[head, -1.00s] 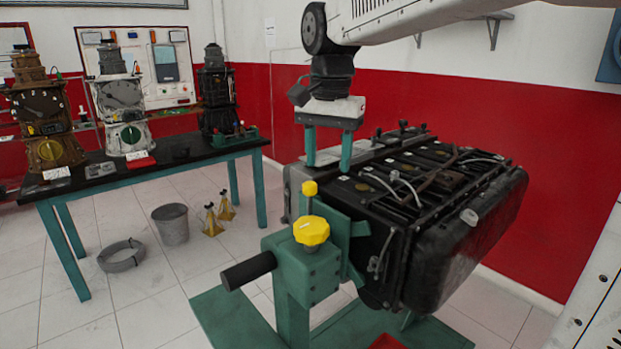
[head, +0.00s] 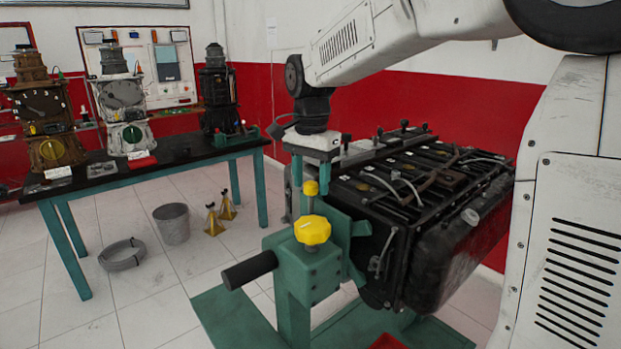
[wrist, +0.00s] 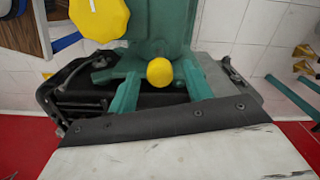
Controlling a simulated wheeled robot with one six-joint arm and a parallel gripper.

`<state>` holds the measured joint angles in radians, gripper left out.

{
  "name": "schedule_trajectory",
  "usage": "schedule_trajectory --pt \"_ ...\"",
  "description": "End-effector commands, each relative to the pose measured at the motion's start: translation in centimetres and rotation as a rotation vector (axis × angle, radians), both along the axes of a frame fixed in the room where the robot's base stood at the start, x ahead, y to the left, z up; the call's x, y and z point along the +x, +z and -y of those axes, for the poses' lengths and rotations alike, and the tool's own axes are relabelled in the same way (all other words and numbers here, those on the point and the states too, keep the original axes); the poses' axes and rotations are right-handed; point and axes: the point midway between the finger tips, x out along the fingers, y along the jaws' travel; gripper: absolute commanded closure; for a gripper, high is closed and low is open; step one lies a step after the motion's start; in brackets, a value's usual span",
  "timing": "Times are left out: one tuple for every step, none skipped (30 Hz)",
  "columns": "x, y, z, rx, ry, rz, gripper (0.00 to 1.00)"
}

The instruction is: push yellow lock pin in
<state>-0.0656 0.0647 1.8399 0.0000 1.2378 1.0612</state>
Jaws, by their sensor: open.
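In the wrist view the round pin head (wrist: 160,71) shows between the two open fingers, with no visible contact. The pin's shaft is mostly hidden in the wrist view.
A black engine (head: 420,220) is mounted on the stand, close behind and right of my gripper. A black handle (head: 250,270) sticks out left of the stand. A bench (head: 150,170) with trainers stands at left. A bucket (head: 171,224) is on the open floor.

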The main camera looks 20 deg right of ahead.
Motion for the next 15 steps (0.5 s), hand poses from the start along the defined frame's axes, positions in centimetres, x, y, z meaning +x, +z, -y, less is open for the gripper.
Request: schedule_trajectory --pt "0.00 -0.04 0.00 0.000 0.000 0.000 0.50" --pt "0.00 -0.04 0.00 0.000 0.000 0.000 0.50" --pt "0.00 -0.03 0.00 0.000 0.000 0.000 0.50" --pt "0.01 -0.02 0.01 0.000 0.000 0.000 0.50" --pt "0.01 -0.02 0.01 0.000 0.000 0.000 0.50" --pt "0.01 -0.01 0.01 0.000 0.000 0.000 0.53" --pt "0.01 -0.01 0.01 0.000 0.000 0.000 0.61" --pt "0.01 0.00 0.01 0.001 0.000 0.001 0.69" --pt "0.01 0.00 0.01 0.001 0.000 0.001 0.81" --pt "0.01 0.00 0.01 0.001 0.000 0.001 0.89" --pt "0.01 0.01 0.01 0.001 0.000 0.001 0.97" --pt "0.01 0.01 0.01 0.001 0.000 0.001 1.00" --pt "0.01 0.01 0.01 0.001 0.000 0.001 1.00" --pt "0.01 -0.02 0.01 0.001 0.000 0.001 1.00" --pt "0.00 -0.24 0.00 0.000 0.000 0.000 1.00"
